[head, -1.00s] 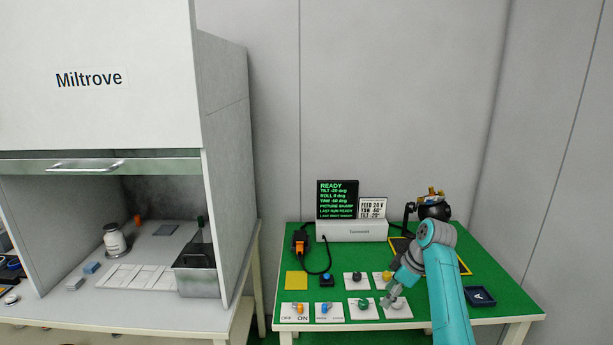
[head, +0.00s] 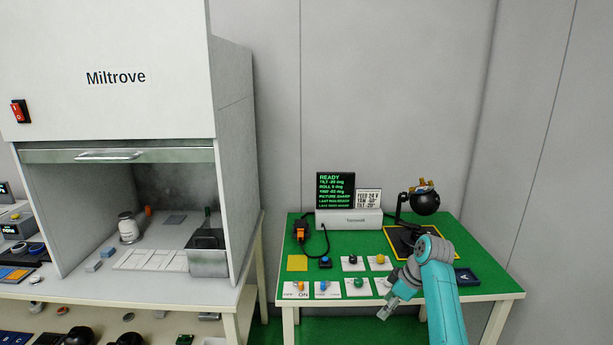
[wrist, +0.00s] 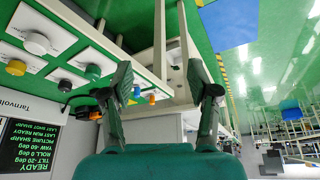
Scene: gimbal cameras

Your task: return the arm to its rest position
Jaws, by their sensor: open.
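My arm (head: 440,288) is teal with grey joints and reaches in from the lower right in the head view. It is bent, and its elbow stands in front of the green table (head: 468,238). My gripper (head: 388,308) points down and left at the table's front edge, beside the front row of knobs. In the wrist view my gripper (wrist: 160,76) has its two dark fingers spread wide with nothing between them. The arm hides part of the table's right front and the rightmost front control.
A green knob (head: 359,283) and a yellow knob (head: 379,260) are close to the gripper. A black ball-shaped camera (head: 425,203) stands at the back right. A screen (head: 336,189) reads READY. A white cabinet (head: 232,150) stands left. The floor before the table looks clear.

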